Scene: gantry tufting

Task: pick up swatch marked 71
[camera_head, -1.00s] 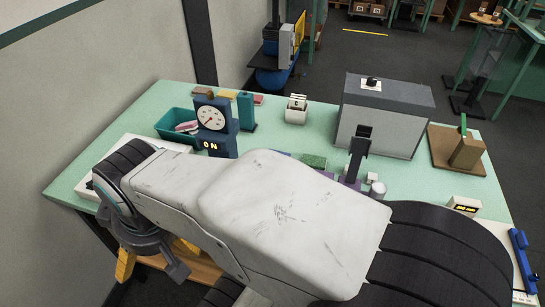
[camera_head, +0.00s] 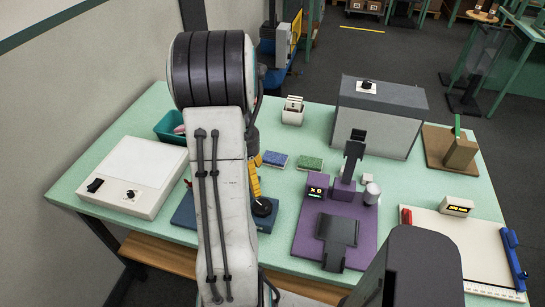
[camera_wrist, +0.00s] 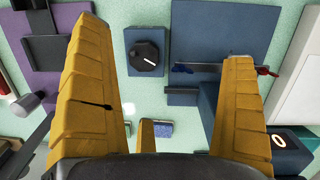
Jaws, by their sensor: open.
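A blue swatch (camera_head: 275,159) and a green swatch (camera_head: 310,163) lie flat side by side on the mint table. No number is readable on either. The blue swatch also shows in the wrist view (camera_wrist: 164,129), partly behind a yellow finger. My gripper (camera_wrist: 162,50) is open and empty, its yellow fingers spread above the blue station with the black knob. In the head view my arm hides most of it; part of a yellow finger shows beside the blue swatch.
A purple station (camera_head: 308,235) stands right of my arm, with a grey box (camera_head: 375,120) behind it. A white box (camera_head: 135,178) and a teal bin (camera_head: 168,126) are at left. A white board (camera_head: 455,240) lies at right. A white holder (camera_head: 293,112) stands behind the swatches.

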